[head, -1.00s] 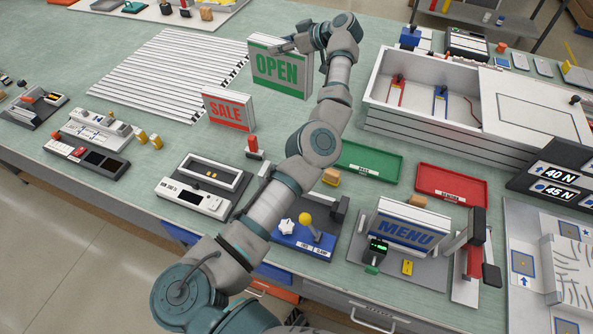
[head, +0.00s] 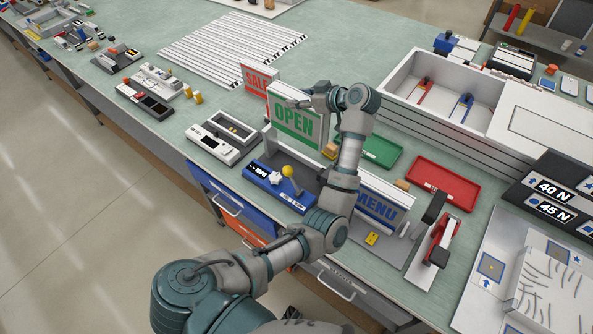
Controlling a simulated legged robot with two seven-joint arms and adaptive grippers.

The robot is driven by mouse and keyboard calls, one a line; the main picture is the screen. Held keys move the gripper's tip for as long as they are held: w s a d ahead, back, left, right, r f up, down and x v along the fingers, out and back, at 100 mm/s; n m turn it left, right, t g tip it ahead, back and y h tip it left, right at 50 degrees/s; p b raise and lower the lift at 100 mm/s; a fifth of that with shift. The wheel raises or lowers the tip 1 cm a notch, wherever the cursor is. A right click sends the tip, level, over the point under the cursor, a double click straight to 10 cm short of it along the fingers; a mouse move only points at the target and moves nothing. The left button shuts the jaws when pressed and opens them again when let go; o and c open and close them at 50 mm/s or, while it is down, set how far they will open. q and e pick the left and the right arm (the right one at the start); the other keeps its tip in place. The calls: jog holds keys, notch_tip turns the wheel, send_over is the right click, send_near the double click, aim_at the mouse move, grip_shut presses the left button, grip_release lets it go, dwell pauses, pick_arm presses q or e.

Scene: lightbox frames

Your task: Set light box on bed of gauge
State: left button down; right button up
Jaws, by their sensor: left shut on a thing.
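My left gripper (head: 304,101) is shut on the top edge of the white OPEN light box (head: 297,125), which has green lettering. The box is upright, near a fixture with a blue base (head: 268,178), a white star knob and a yellow ball lever. I cannot tell whether the box touches anything below. The MENU light box (head: 377,211) stands on a grey plate (head: 397,247), partly behind my left arm. Neither fixture is labelled legibly as the gauge. The SALE light box (head: 258,81) stands behind the OPEN box. My right gripper is not in view.
A white device with a display (head: 213,143) lies left of the blue base. A green tray (head: 382,148) and red tray (head: 443,187) lie to the right. A red and black clamp-like device (head: 438,241) stands near the front edge. White strips (head: 225,50) lie at the back.

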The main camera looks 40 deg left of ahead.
aim_at(313, 142)
pick_arm(q)
jog(key=a+f, duration=0.1)
jog(key=f, duration=0.2)
jog(key=a+f, duration=0.2)
jog(key=f, duration=0.1)
jog(key=a+f, duration=0.1)
jog(key=f, duration=0.2)
jog(key=shift+a, duration=0.15)
jog(key=d+f, duration=0.2)
jog(key=f, duration=0.1)
jog(key=d+f, duration=0.1)
jog(key=f, duration=0.1)
jog(key=shift+f, duration=0.1)
jog(key=f, duration=0.2)
jog(key=a+f, duration=0.1)
jog(key=f, duration=0.1)
jog(key=shift+s+a+f, duration=0.15)
jog(key=shift+a+f, duration=0.05)
jog(key=shift+f, duration=0.1)
jog(key=c, duration=0.6)
grip_release()
jog(key=shift+d+f, duration=0.1)
jog(key=shift+f, duration=0.05)
jog(key=shift+o, duration=0.8)
jog(key=shift+d, duration=0.1)
jog(key=v, duration=0.8)
jog(key=shift+r, duration=0.3)
